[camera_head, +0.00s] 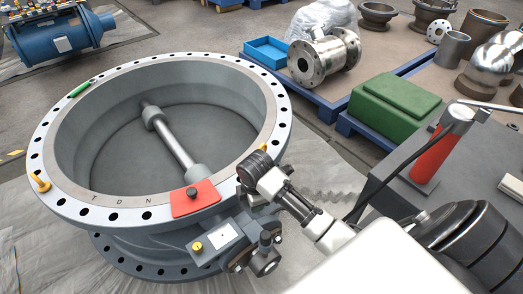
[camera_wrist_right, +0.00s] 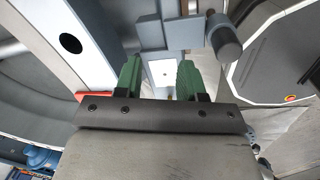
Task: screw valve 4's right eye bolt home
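A large grey butterfly valve (camera_head: 62,196) lies with its drilled flange facing up. A yellow eye bolt (camera_head: 40,182) stands on the flange at the left. Another yellow part (camera_head: 263,148), apparently the right eye bolt, shows at the flange's right side, partly behind my right wrist. My right gripper (camera_wrist_right: 160,61) has green fingers set apart in the right wrist view, with a pale plate (camera_wrist_right: 165,73) seen beyond the gap. A tiny yellow spot shows low between the fingers; I cannot tell what it is. In the head view the fingers are hidden. My left gripper is not in view.
A red plate (camera_head: 195,198) lies on the near flange; a gearbox (camera_head: 222,238) with a yellow knob (camera_head: 197,247) juts out below. A green strip (camera_head: 80,90) lies on the far rim.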

